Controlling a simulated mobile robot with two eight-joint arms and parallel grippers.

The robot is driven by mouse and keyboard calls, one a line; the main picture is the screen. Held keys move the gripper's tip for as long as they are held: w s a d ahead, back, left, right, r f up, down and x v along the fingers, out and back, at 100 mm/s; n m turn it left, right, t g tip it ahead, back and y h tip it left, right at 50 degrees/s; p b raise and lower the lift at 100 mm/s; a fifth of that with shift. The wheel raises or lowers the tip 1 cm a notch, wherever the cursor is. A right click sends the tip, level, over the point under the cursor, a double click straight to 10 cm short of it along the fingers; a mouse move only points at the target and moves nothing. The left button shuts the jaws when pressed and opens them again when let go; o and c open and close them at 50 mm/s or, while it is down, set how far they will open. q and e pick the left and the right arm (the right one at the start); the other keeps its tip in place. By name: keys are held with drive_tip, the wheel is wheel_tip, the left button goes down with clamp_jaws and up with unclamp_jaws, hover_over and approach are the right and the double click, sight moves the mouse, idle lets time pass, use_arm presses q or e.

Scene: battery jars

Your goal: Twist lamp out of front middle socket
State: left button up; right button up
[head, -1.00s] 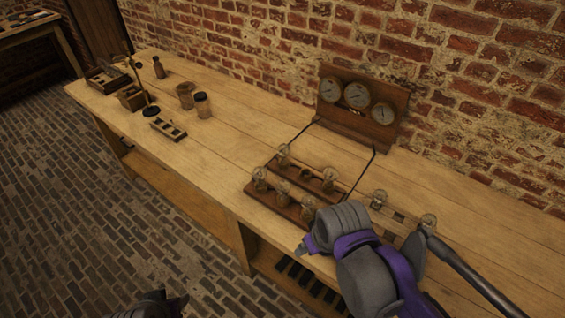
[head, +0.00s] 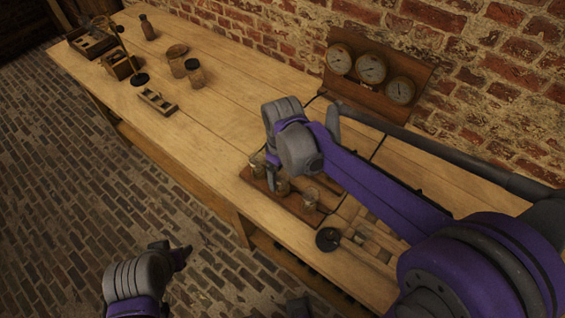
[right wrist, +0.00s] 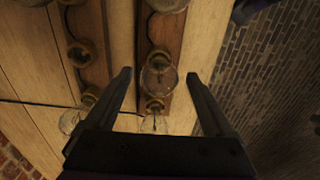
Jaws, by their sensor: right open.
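My right gripper (right wrist: 158,76) is open, pointing down over the front wooden strip (right wrist: 171,38). In the right wrist view the front middle lamp (right wrist: 158,80), a clear glass bulb, shows between the two fingers, with a gap on each side. Another front lamp (right wrist: 167,5) shows at the top edge, and one (right wrist: 153,122) lies lower, close to the gripper's body. In the head view my right gripper (head: 271,172) hangs over the front row and partly hides it; the front right lamp (head: 310,198) is clear. My left gripper (head: 182,254) is over the floor, away from the lamps.
The back strip (right wrist: 91,20) holds a dark empty-looking socket (right wrist: 80,54) and a lamp (right wrist: 70,121). A three-dial gauge board (head: 385,55) stands against the brick wall. Jars (head: 176,62) and small trays (head: 157,101) stand at the left; the table between is clear.

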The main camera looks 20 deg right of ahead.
sight(282, 181)
drive_tip(key=shift+f, duration=2.05)
clamp_jaws()
drive_tip(key=n, duration=0.4)
drive_tip(key=shift+b, duration=0.35)
drive_tip(key=shift+n, duration=1.2)
drive_tip(key=n, duration=0.2)
drive_tip(key=shift+n, duration=0.3)
drive_tip(key=n, duration=0.3)
drive_tip(key=shift+n, duration=0.4)
